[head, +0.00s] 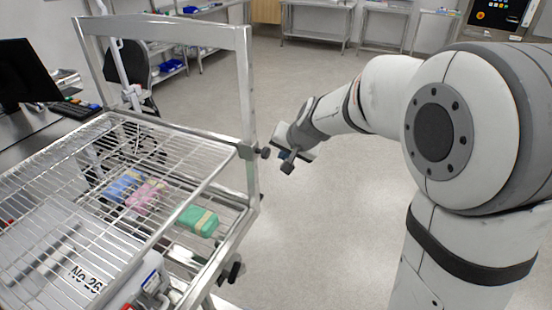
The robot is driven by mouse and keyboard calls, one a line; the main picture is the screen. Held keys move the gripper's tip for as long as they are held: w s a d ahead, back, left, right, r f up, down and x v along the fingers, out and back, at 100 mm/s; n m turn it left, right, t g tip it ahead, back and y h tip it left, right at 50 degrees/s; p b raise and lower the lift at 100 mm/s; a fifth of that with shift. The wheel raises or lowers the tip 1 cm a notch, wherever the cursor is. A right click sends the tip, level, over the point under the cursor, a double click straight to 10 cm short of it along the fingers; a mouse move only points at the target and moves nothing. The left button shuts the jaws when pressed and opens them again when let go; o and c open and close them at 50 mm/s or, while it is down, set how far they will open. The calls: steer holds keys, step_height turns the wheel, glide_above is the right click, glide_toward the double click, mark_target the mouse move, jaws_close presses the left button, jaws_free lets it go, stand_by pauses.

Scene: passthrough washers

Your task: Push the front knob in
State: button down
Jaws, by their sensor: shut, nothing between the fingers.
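A dark round knob (265,153) sticks out to the right from a metal bracket on the upright post of the wire rack frame (248,90). My gripper (284,162) is just right of this knob, at about its height in the picture. The gripper is shut and holds nothing. A small gap seems to show between knob and gripper, but I cannot tell for certain whether they touch. A second black knob (235,271) sits lower on the rack's near right edge, well away from the gripper. I cannot tell how far either knob is pushed in.
The wire basket rack (110,190) fills the left, with blue, pink and green packs (198,221) under its bars. A monitor (22,75) and a chair (130,62) stand behind it. Open grey floor (320,230) lies between the rack and my arm.

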steer(key=v, duration=1)
steer(key=shift+s+d, duration=0.2)
steer(key=shift+d, duration=0.25)
